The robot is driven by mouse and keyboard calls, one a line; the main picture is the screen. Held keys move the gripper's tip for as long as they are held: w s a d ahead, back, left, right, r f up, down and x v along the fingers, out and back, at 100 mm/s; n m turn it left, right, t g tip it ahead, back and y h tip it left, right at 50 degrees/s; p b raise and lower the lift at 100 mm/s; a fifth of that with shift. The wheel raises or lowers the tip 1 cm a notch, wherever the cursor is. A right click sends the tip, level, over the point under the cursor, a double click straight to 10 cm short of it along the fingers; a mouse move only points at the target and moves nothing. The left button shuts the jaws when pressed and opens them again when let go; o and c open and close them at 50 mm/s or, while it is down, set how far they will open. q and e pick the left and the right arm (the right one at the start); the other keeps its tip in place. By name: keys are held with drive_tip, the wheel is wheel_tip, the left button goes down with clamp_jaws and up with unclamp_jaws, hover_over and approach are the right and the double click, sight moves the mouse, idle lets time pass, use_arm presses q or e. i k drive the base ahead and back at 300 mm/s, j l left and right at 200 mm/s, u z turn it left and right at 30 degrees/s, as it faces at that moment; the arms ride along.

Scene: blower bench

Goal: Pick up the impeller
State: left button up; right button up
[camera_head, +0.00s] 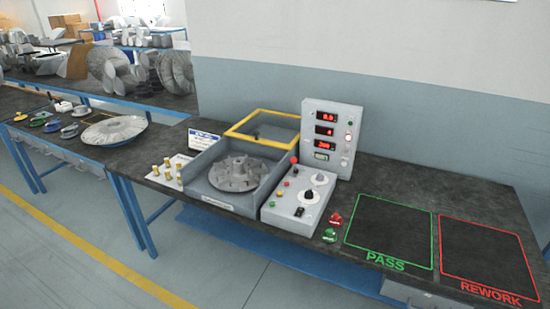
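A grey finned impeller (236,173) lies flat in the open grey box of a bench machine (214,201), its fins facing up. A yellow-framed clear lid (262,128) stands raised behind it. A larger pale bladed disc (114,130) lies flat on the bench further left. Neither of my grippers is in view, and nothing is seen touching the impeller.
Brass-coloured weights (167,172) stand on a white plate left of the machine. A control box (299,194) and a display panel (332,138) stand to its right. Green PASS (385,262) and red REWORK (490,292) areas at the right are empty.

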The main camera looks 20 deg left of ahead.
sight(238, 168)
drive_tip(key=i+j+z, duration=0.15)
drive_tip(key=j, duration=0.5)
drive_tip(key=j+z, duration=0.15)
drive_tip(key=j, duration=0.55)
